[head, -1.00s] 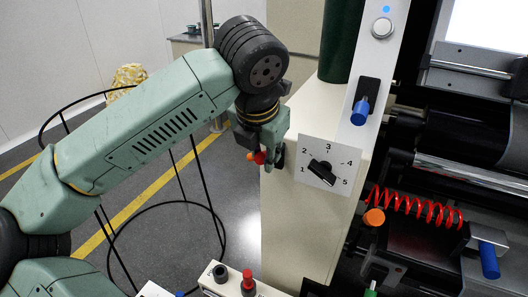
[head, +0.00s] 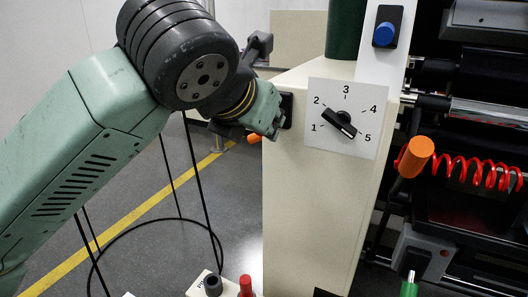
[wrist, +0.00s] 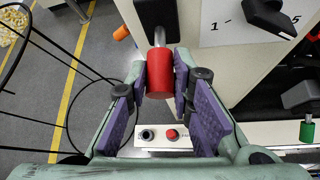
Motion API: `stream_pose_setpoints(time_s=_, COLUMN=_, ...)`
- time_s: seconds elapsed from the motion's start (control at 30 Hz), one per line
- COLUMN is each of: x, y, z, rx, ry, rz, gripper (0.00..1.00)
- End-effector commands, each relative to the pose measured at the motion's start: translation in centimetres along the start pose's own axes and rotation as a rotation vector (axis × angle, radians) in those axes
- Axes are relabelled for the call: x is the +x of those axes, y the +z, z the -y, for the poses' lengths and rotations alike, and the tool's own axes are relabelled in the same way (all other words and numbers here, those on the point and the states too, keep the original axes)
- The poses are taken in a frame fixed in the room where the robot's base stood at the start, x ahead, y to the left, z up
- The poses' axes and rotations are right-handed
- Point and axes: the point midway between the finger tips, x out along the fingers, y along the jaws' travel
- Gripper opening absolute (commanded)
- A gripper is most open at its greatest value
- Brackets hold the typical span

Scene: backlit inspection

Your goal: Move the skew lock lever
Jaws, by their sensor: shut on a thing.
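A lever with a red cylindrical grip (wrist: 160,75) on a metal rod comes out of a black plate on the pale cabinet, seen in the wrist view. My gripper (wrist: 166,84) has its purple-padded fingers on both sides of the red grip and is shut on it. In the head view my gripper (head: 270,122) is at the cabinet's left side, beside the black plate (head: 286,110), and hides the red grip. No label naming the skew lock lever is readable.
A dial (head: 340,124) numbered 1 to 5 is right of my gripper. A blue-gripped lever (head: 384,33), an orange-gripped lever (head: 415,157) and a red coil (head: 470,172) lie farther right. A small button box (head: 222,286) is below. A black wire stand (head: 160,222) stands left.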

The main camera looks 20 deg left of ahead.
Motion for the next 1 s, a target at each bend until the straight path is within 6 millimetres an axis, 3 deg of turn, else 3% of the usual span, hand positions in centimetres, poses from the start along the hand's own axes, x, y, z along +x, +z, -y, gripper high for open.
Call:
stream_pose_setpoints(time_s=0.03, x=0.9, y=-1.5, z=0.3, rx=-0.005, ry=0.007, rz=0.039, gripper=0.0)
stream_pose_setpoints(time_s=0.33, x=1.9, y=-2.6, z=0.6, rx=-0.031, ry=0.039, rz=0.253, gripper=0.0)
stream_pose_setpoints(time_s=1.0, x=2.6, y=-2.6, z=0.7, rx=-0.059, ry=0.074, rz=0.475, gripper=0.0)
